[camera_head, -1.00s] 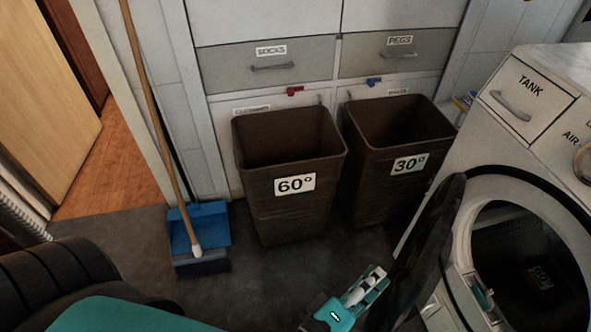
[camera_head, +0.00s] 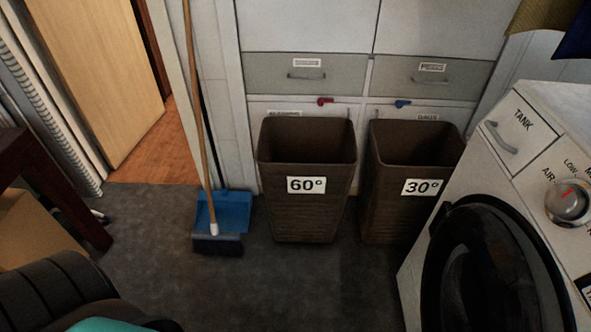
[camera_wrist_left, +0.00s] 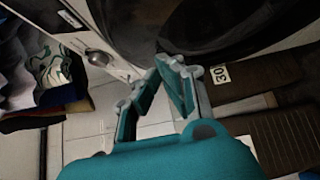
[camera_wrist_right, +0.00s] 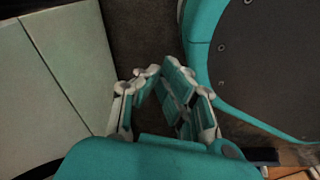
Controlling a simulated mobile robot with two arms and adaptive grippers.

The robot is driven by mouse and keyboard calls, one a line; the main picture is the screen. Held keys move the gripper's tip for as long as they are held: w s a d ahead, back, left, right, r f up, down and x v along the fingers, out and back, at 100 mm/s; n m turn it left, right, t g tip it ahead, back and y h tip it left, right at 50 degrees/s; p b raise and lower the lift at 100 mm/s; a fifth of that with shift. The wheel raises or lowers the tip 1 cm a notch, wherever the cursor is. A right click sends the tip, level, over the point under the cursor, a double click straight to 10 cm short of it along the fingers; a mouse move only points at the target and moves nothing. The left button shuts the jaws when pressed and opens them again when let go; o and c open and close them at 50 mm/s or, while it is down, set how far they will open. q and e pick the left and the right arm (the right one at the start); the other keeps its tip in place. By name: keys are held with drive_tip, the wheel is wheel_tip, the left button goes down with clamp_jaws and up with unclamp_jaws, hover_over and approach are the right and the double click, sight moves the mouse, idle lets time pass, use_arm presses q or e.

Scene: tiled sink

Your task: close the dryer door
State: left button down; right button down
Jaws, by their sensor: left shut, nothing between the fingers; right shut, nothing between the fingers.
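The white dryer (camera_head: 530,165) stands at the right of the head view. Its dark round door (camera_head: 478,262) now lies across the front opening, and its lower part is cut off by the frame. I cannot tell whether it is latched. In the left wrist view the dark door (camera_wrist_left: 215,22) fills the top, with the dryer's white panel and dial (camera_wrist_left: 98,57) beside it. My left gripper (camera_wrist_left: 172,68) is shut and empty, close to the door; contact cannot be told. My right gripper (camera_wrist_right: 160,78) is shut and empty, away from the door. Neither gripper shows in the head view.
Two brown bins, marked 60° (camera_head: 305,215) and 30° (camera_head: 400,215), stand left of the dryer. A broom (camera_head: 205,130) and blue dustpan (camera_head: 232,212) are by the cabinet. Grey floor (camera_head: 290,290) is clear in front. A wooden door (camera_head: 95,75) is at the left.

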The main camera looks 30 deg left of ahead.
use_arm(q)
drive_tip(key=shift+d, duration=0.2)
use_arm(e)
drive_tip(key=shift+d, duration=0.15)
use_arm(q)
drive_tip(key=v, duration=0.8)
use_arm(e)
drive_tip(key=shift+f, duration=0.1)
